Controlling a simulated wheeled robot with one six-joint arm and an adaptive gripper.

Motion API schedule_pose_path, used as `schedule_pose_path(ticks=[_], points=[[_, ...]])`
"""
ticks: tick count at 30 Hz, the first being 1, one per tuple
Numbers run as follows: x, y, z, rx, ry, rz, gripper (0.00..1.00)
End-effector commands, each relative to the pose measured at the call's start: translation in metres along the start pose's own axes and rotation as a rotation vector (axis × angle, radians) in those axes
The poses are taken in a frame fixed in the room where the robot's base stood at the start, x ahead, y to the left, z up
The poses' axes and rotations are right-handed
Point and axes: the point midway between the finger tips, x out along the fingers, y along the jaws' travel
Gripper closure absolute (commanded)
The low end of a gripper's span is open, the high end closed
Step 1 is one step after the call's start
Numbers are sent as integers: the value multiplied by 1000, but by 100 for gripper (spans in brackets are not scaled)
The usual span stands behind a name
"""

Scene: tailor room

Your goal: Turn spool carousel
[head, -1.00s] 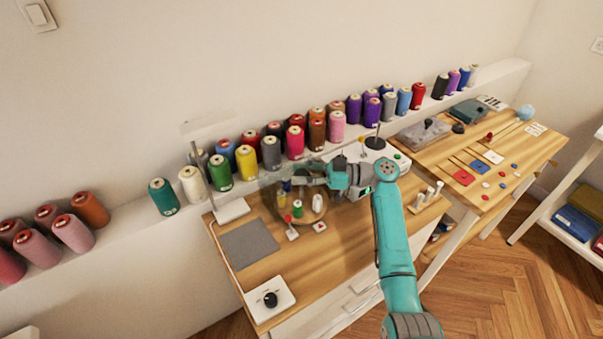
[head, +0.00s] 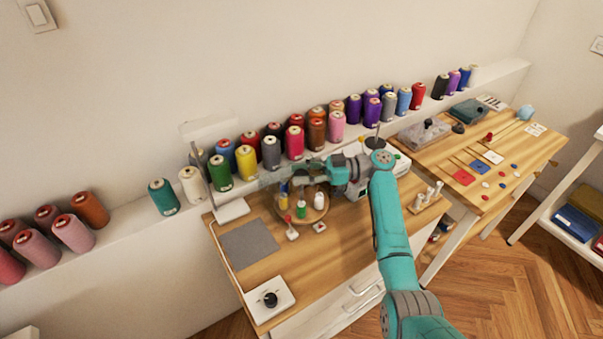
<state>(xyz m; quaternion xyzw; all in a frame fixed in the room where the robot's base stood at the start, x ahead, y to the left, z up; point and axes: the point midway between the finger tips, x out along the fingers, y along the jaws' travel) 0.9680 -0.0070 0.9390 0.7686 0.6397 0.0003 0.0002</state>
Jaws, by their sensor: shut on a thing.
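The spool carousel (head: 324,213) is a round wooden tray on the left worktable. It bears a green spool (head: 301,209), a white spool (head: 320,200) and a yellow-and-blue item (head: 283,188) near its left back. My gripper (head: 289,182) reaches in from the right over the back of the carousel. Its jaws are shut on a part of the carousel; the exact contact is small, blurred and partly hidden by the gripper.
A red-topped item (head: 289,229) stands close in front of the carousel. Large thread cones line the wall ledge (head: 140,212) behind. A white machine (head: 400,165) is to the right.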

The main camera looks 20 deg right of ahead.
Motion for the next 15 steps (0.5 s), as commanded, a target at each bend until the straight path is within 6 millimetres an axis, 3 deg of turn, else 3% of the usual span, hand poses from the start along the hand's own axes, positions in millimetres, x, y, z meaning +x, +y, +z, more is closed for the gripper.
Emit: schedule_pose_path(ticks=[3, 4, 6, 15], points=[[1, -1, 2, 4, -2, 0, 100], [1, -1, 3, 4, -2, 0, 53], [1, -1, 2, 4, -2, 0, 36], [0, 0, 1, 1, -1, 1, 33]])
